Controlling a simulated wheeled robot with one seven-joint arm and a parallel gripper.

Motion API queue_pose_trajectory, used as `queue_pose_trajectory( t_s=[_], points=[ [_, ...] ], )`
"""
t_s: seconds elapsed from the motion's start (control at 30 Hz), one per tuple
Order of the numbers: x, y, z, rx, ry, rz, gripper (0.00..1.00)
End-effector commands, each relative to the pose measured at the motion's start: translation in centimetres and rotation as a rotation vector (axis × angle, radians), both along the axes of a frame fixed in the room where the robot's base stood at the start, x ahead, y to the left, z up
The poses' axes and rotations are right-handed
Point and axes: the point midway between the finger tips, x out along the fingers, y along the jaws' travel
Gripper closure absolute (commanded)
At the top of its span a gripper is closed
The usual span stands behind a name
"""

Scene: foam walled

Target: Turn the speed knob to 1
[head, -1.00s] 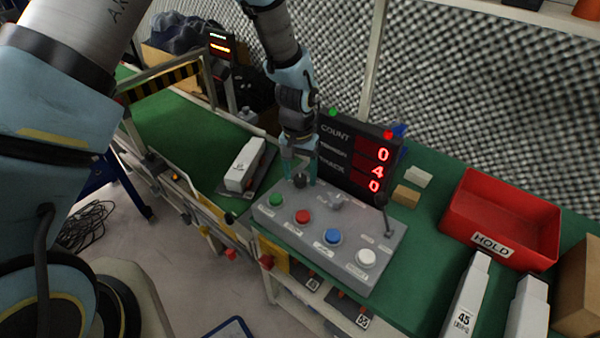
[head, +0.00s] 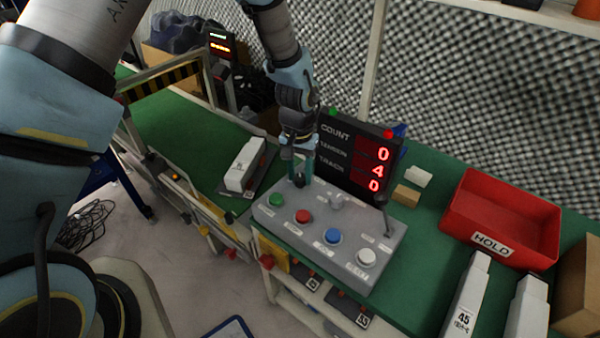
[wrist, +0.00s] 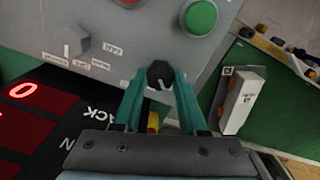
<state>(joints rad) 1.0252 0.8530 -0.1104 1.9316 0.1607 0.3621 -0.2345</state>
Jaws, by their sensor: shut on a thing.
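A grey control panel (head: 278,222) stands on the green bench, with a dark knob (wrist: 160,74) near its far left corner. My gripper (wrist: 159,78) is shut on this dark knob, one teal finger on each side. The knob carries a pale pointer line at its lower side in the wrist view. In the head view my gripper (head: 300,182) points down and hides most of the knob. A second, grey knob (wrist: 80,41) sits beside it, also visible in the head view (head: 337,201). The small labels are too blurred to read surely.
The panel has green (head: 276,200), red (head: 303,216), blue (head: 332,236) and white (head: 366,257) buttons and a lever (head: 385,215). A black display (head: 345,160) behind it reads 0, 4, 0. A red HOLD bin (head: 500,222) is right; a white box (head: 243,165) lies left.

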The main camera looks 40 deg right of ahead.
Motion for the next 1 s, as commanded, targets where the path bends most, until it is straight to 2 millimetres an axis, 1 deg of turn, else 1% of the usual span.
queue_pose_trajectory(
  t_s=[0.27, 0.8, 1.0],
  points=[
    [0.03, -0.04, 0.00, -0.001, -0.001, -0.119, 1.00],
    [0.04, -0.10, 0.08, -0.002, -0.001, -0.561, 1.00],
    [0.02, -0.10, 0.08, -0.001, -0.001, -0.682, 1.00]
  ],
)
